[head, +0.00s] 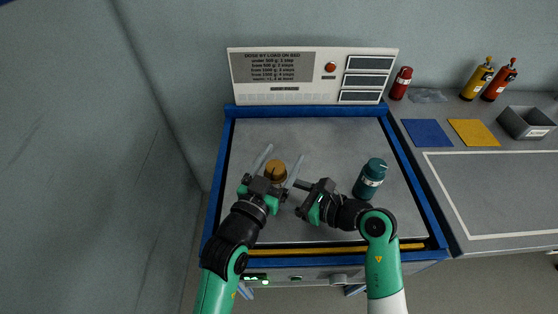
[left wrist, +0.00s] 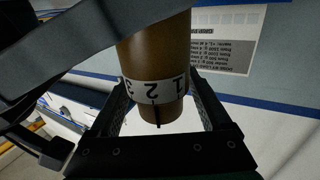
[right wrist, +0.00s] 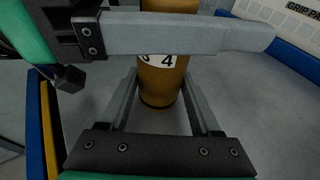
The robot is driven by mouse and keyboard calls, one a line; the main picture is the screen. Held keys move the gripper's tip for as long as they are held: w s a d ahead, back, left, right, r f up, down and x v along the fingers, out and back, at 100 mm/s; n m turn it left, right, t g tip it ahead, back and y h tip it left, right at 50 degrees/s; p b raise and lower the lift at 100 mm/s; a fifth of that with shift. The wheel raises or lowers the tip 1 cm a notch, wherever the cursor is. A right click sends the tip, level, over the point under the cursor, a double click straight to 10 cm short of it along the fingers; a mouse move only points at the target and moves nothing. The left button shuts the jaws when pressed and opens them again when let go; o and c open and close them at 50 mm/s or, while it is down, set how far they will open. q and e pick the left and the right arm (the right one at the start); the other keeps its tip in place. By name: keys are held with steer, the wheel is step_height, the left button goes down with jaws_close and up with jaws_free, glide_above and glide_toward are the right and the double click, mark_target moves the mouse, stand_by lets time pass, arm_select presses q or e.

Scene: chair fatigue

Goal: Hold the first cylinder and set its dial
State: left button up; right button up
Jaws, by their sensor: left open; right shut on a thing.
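The brown cylinder (head: 275,171) stands on the grey bed (head: 320,140), at its left middle. My left gripper (head: 286,152) is open, with one finger on each side of the cylinder's upper part. In the left wrist view the cylinder (left wrist: 155,60) has a white number band (left wrist: 153,92) showing 1, 2 and 3, with a dark pointer below near the 2. My right gripper (head: 298,186) comes from the right and is shut on the cylinder low down. In the right wrist view the cylinder (right wrist: 161,85) sits between the fingers, with a 4 on its band.
A teal cylinder (head: 370,180) stands at the bed's right. A panel (head: 312,78) with a load chart and a red button stands behind. On the side table are red and yellow bottles (head: 477,78), blue and yellow mats (head: 427,132) and a grey bin (head: 526,122).

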mark_target(275, 169)
arm_select(q)
steer(key=v, duration=1.2)
steer(key=w+a+f+m+g+h, duration=0.2)
steer(key=g, duration=0.1)
steer(key=shift+w+a+f+h, duration=0.15)
steer(key=shift+a+f+h, duration=0.05)
steer(key=shift+h, duration=0.1)
steer(key=s+a+r+m+g+h, duration=0.1)
steer(key=a+r+m+g+h, duration=0.1)
steer(key=a+m+h, duration=0.15)
steer(key=shift+h, duration=0.25)
steer(key=x, duration=1.2)
steer(key=shift+s+d, duration=0.15)
steer(key=shift+s, duration=0.1)
